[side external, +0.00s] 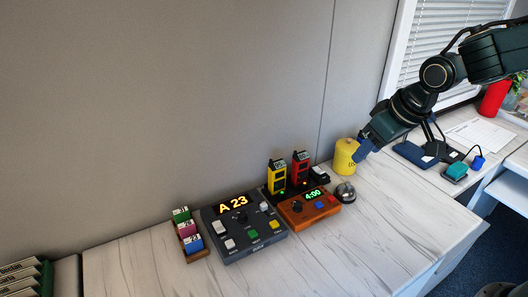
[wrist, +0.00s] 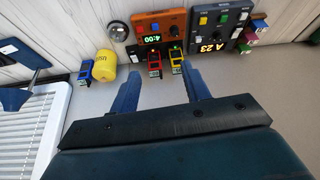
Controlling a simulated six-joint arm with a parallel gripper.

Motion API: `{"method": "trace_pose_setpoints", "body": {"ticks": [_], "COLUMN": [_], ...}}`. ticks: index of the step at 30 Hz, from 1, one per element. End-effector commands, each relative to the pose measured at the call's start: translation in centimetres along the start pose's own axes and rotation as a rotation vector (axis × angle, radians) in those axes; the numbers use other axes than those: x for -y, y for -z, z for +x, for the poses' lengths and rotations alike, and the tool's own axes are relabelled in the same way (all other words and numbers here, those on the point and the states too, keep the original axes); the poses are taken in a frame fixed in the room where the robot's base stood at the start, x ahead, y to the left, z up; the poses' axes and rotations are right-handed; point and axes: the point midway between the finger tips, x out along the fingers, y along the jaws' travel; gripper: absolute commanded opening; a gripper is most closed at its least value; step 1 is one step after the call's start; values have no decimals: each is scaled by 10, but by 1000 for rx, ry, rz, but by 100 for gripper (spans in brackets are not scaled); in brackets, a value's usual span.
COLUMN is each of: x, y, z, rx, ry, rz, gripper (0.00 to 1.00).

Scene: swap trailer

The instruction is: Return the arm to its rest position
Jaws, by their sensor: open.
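My gripper (side external: 364,150) hangs at the upper right of the bench in the side view, in front of the wall and close to the yellow cylinder in the picture. In the wrist view my gripper (wrist: 163,88) has its two blue fingers apart with nothing between them. The red device (side external: 300,168) and the yellow device (side external: 277,177) stand upright in a dark holder behind the orange box. Both also show beyond the fingers in the wrist view.
A grey console reading A 23 (side external: 243,228), an orange timer box reading 4:00 (side external: 309,208), a silver bell (side external: 345,192) and a yellow cylinder (side external: 345,157) stand on the bench. A rack of coloured tags (side external: 188,235) is at left. The front of the bench is clear.

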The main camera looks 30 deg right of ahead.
Motion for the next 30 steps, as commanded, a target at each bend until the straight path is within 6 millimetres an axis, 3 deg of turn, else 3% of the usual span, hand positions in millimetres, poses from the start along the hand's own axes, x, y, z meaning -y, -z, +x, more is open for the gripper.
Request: {"method": "trace_pose_setpoints", "body": {"ticks": [6, 15, 24, 30], "x": [-12, -22, -28, -28], "y": [-28, -74, -126, -150], "z": [-47, -97, -131, -141], "rx": [-19, -38, -56, -62], "ry": [-10, -25, -41, -48], "rz": [24, 54, 82, 92], "gripper": [47, 47, 47, 47]}}
